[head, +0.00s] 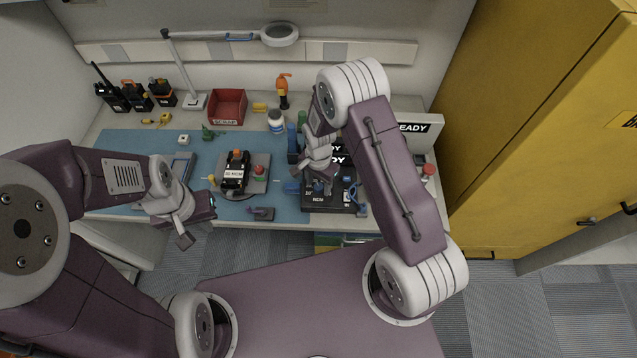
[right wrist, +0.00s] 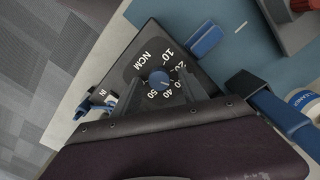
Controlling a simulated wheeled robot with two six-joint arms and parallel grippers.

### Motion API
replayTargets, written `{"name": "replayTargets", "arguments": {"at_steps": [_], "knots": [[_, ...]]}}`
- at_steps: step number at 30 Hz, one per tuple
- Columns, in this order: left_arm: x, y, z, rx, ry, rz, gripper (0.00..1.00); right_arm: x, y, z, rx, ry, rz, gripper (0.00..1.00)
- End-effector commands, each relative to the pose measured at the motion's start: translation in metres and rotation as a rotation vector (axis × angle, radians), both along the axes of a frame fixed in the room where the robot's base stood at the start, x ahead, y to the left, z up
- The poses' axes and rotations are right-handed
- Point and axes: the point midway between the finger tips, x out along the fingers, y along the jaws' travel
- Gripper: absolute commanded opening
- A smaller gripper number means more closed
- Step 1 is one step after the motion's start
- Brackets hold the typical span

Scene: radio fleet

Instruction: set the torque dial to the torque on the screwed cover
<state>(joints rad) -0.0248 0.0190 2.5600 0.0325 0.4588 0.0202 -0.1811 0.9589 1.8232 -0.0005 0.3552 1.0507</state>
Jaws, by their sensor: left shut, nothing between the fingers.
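The torque dial (right wrist: 158,80) is a blue knob on a black box (right wrist: 152,42) marked NCM, with numbers from 10 to 50 around it. I cannot tell exactly which number it points at. The box also shows in the head view (head: 320,206) at the right of the bench. My right gripper (right wrist: 160,82) is open above the box, with a finger on each side of the dial and gaps showing. The black radio (head: 235,172) lies on a grey fixture; its cover's white label seems to read 30 NCM. My left gripper (head: 197,222) is shut and empty near the bench's front edge.
Several radios (head: 135,96) stand at the back left. A red scrap bin (head: 228,105), a white bottle (head: 276,121) and an orange-handled tool (head: 283,90) stand at the back. A small dark item (head: 262,213) lies at the front edge.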

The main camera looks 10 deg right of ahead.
Motion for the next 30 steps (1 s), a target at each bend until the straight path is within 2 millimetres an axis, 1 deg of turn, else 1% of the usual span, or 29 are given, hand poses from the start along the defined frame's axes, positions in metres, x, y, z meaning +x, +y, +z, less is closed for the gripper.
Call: {"name": "replayTargets", "arguments": {"at_steps": [2, 5, 12, 16, 20, 30], "knots": [[0.000, 0.000, -0.001, 0.000, 0.000, 0.000, 0.00, 0.000, 0.000, 0.001, 0.000, 0.000, 0.000, 0.50], [0.000, 0.000, -0.004, 0.000, 0.000, 0.000, 0.00, 0.001, 0.000, 0.013, 0.001, -0.003, 0.000, 0.50], [0.000, 0.000, -0.013, 0.000, 0.000, 0.000, 0.00, 0.001, 0.000, 0.066, 0.001, -0.004, 0.000, 0.50], [0.000, 0.000, -0.014, 0.000, 0.000, 0.000, 0.00, 0.000, -0.001, 0.084, 0.001, -0.002, 0.000, 0.50], [0.000, 0.000, -0.014, 0.000, 0.000, 0.000, 0.00, 0.000, -0.001, 0.090, 0.000, 0.000, 0.000, 0.50], [0.000, 0.000, -0.014, 0.000, 0.000, 0.000, 0.00, 0.000, -0.001, 0.091, 0.000, 0.000, 0.000, 0.50]]}}
